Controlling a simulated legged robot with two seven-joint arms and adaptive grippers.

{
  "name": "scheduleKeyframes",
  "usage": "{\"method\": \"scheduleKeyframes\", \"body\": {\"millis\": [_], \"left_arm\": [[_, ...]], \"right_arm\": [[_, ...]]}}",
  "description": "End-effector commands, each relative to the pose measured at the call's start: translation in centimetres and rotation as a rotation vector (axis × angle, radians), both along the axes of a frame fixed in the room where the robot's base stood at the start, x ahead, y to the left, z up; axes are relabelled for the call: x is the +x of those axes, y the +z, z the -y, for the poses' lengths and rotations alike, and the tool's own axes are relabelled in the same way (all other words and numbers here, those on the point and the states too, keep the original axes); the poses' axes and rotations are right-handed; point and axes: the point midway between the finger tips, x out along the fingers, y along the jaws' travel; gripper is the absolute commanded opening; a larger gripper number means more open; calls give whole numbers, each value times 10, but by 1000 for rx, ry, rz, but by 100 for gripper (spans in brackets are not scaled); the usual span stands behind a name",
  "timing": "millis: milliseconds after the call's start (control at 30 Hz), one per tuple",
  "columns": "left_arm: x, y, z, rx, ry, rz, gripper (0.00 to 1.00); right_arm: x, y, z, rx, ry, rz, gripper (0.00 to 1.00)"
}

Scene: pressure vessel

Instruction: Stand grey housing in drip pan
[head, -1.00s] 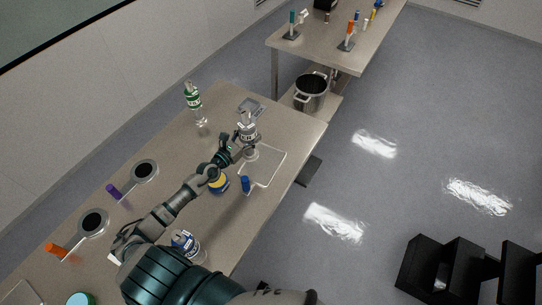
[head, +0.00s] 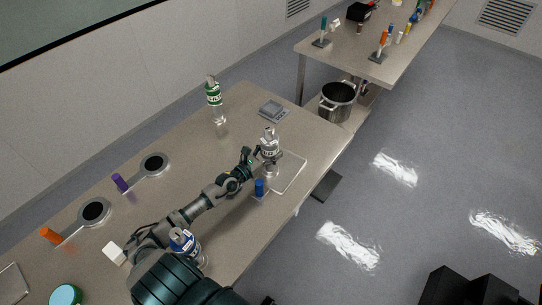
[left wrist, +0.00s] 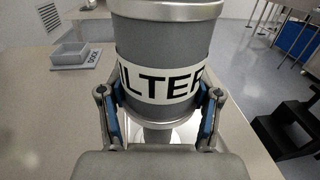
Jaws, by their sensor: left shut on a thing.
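The grey housing (head: 270,147) is a cylinder with a silver cap and a white band. In the left wrist view it (left wrist: 163,45) fills the middle, and its band reads as part of "FILTER". My left gripper (head: 263,157) is shut on it, with one finger on each side in the left wrist view (left wrist: 160,115). The housing is upright at the left edge of a shallow, thin-rimmed tray (head: 303,161), which looks like the drip pan. I cannot tell whether its foot touches anything. My right gripper is not in view.
A grey square dock (head: 272,110) lies behind the housing. A green-labelled bottle (head: 214,97) stands at the back left. A blue-topped item (head: 259,187) stands at the tray's near left. Purple (head: 120,183) and orange (head: 50,236) handled pieces lie further left.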

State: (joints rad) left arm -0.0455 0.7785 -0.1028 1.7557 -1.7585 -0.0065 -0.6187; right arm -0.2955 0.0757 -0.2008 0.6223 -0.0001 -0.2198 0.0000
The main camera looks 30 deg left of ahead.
Motion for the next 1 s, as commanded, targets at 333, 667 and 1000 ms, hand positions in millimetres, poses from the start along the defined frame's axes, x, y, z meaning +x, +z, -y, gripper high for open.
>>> {"method": "scheduleKeyframes", "body": {"millis": [333, 667, 1000], "left_arm": [[0, -3, 0, 0, -1, -9, 88], [-4, -3, -1, 0, -1, -7, 88], [-61, -7, -12, 4, -3, -13, 88]], "right_arm": [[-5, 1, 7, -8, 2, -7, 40], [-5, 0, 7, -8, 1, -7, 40], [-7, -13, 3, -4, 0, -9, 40]]}}
